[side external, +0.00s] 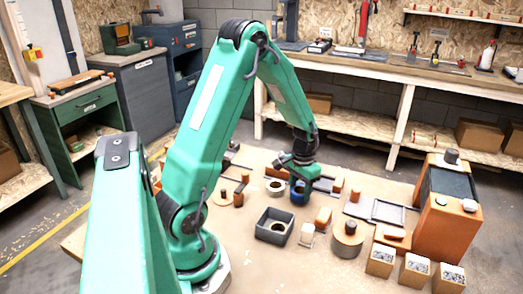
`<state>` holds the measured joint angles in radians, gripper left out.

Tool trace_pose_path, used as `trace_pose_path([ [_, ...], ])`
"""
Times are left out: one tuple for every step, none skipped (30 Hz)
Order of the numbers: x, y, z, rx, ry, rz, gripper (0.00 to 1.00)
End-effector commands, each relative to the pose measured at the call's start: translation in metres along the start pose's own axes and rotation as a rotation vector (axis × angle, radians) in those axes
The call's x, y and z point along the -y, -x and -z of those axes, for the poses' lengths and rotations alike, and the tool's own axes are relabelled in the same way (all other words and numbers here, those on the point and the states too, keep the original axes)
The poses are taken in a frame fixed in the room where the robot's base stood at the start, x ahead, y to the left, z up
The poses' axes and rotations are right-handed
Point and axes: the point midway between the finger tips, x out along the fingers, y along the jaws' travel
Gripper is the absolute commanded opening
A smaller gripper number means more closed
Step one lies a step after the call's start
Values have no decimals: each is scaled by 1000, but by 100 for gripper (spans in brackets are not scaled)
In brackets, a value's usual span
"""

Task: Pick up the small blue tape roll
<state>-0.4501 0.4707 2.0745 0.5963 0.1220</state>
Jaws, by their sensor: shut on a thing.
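The small blue tape roll (299,195) is at the middle of the work table, behind the dark square tray. My gripper (298,180) points down at it from above and is shut on it. My jaws partly cover the roll, and the fingertips are too small to make out clearly. I cannot tell whether the roll touches the table.
A dark square tray (262,238) holding a roll stands in front. A white roll (276,187) is close on the left. A tall orange-and-black unit (445,215) is farther right.

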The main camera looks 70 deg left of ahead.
Motion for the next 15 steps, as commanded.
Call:
trace_pose_path([
  [0, 5, 0, -2, 0, 0, 24],
  [0, 8, 1, -3, 0, 0, 24],
  [0, 12, 1, -4, 0, 0, 24],
  [0, 15, 1, -4, 0, 0, 24],
  [0, 19, 1, -3, 0, 0, 24],
  [0, 25, 1, -5, 0, 1, 24],
  [0, 29, 1, -5, 0, 1, 24],
  [0, 34, 1, -4, 0, 1, 24],
  [-6, 38, -2, -3, -3, 0, 24],
  [-12, 40, -4, -3, -6, 0, 24],
  [-16, 44, -6, -3, -6, 0, 24],
  [-23, 47, -10, -2, -6, 0, 24],
  [-28, 51, -12, -3, -6, 0, 24],
  [-33, 54, -13, -4, -6, 0, 24],
  [-40, 59, -16, -4, -7, 0, 24],
])
